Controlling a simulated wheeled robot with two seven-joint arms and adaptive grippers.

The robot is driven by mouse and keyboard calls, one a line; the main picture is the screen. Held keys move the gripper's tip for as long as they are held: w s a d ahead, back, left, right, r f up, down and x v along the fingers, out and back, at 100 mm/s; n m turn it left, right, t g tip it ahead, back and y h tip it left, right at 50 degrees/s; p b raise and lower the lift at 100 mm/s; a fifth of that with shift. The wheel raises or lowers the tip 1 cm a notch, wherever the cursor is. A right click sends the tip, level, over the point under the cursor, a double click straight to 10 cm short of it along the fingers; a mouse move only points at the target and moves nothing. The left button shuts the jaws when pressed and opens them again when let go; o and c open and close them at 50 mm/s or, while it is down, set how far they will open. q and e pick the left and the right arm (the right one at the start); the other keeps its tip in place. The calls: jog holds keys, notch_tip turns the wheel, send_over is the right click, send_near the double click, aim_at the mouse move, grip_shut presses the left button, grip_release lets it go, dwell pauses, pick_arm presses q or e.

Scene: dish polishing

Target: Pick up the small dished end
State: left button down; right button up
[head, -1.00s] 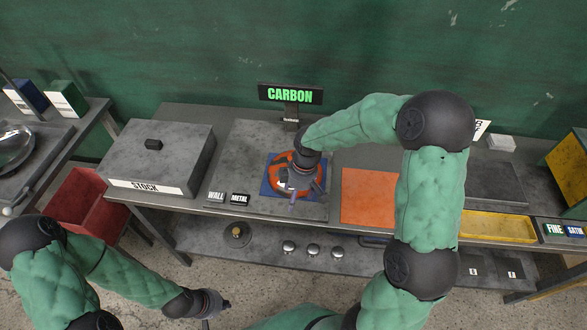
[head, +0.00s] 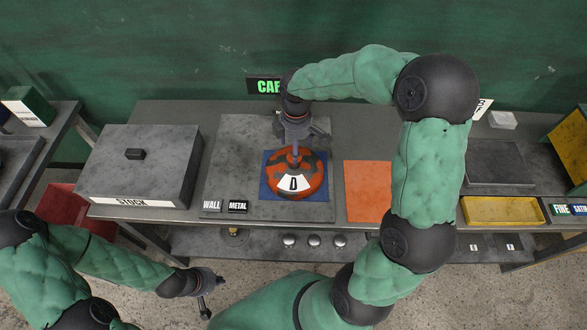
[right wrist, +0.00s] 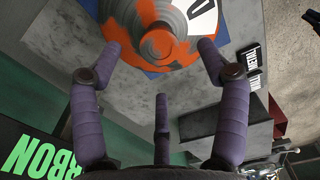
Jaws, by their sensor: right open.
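The dished end (head: 278,180), a round orange-red and grey piece with a white "D" patch, sits on a blue mat (head: 266,192) on the bench. It also shows in the right wrist view (right wrist: 130,48), beyond my fingers. My right gripper (head: 297,148) is at the far edge of the piece in the head view, its fingers spread. In the right wrist view my right gripper (right wrist: 160,66) is open with nothing held between its fingers; whether a fingertip touches the piece, I cannot tell. My left gripper (head: 212,292) is low at the left front, fingers apart and empty.
A lidded grey STOCK box (head: 140,165) stands left of the mat. WALL and METAL labels (head: 225,206) lie at the plate's front edge. An orange mat (head: 367,190) and yellow tray (head: 502,210) are to the right. A CARBON sign (head: 264,87) stands behind.

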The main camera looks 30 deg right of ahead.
aim_at(294, 166)
jog(key=shift+w+f+b, duration=0.15)
jog(key=shift+f+b, duration=0.1)
jog(key=shift+f, duration=1.4)
jog(key=shift+w+f+b, duration=0.1)
jog(key=shift+f+b, duration=0.15)
jog(key=shift+f, duration=1.4)
grip_shut()
jog(key=shift+r, duration=0.15)
